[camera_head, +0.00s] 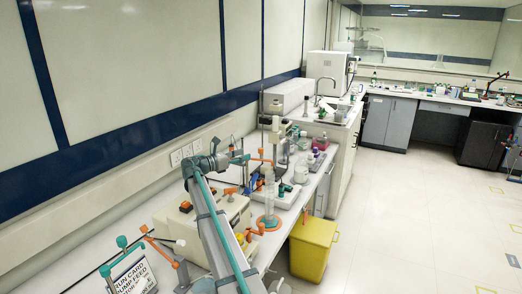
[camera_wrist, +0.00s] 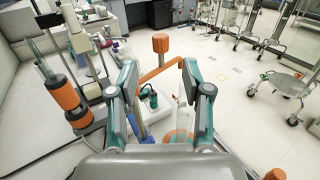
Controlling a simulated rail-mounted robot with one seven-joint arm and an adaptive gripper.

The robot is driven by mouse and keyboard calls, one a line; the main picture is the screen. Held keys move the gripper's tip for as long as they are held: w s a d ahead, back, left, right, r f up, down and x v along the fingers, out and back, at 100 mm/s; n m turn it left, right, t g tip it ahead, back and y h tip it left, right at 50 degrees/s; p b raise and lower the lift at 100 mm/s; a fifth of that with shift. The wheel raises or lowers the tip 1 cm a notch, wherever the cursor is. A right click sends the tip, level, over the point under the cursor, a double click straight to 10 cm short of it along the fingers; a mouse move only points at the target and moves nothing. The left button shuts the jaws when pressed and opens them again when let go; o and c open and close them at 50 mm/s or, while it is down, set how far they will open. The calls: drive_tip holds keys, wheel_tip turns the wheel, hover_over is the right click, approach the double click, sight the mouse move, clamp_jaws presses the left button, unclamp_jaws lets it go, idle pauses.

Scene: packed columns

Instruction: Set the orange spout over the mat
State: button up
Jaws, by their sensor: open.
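In the wrist view an orange spout (camera_wrist: 158,70) shows as a bent bar between and beyond my fingers, near an orange knob (camera_wrist: 160,43). My gripper (camera_wrist: 159,80) is open, with one finger on each side of the bar; I cannot tell whether either touches it. In the head view my gripper (camera_head: 238,160) is above the bench near the columns, small and partly hidden among the equipment. A white flat surface (camera_wrist: 155,118) lies below the fingers, with a small green-based item (camera_wrist: 149,96) on it. I cannot tell whether this surface is the mat.
Orange-ringed columns (camera_wrist: 67,94) stand close at the left in the wrist view. On the head view's bench are a beige box (camera_head: 215,222), a sign (camera_head: 133,277) and a clear cylinder (camera_head: 269,205). A yellow bin (camera_head: 312,247) stands on the floor; open floor lies right.

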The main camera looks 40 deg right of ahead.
sight(261, 153)
drive_tip(key=d, duration=0.3)
drive_tip(key=d+p, duration=0.1)
drive_tip(key=d, duration=0.2)
drive_tip(key=s+d+p, duration=0.1)
drive_tip(key=d, duration=0.2)
drive_tip(key=shift+d, duration=0.15)
clamp_jaws()
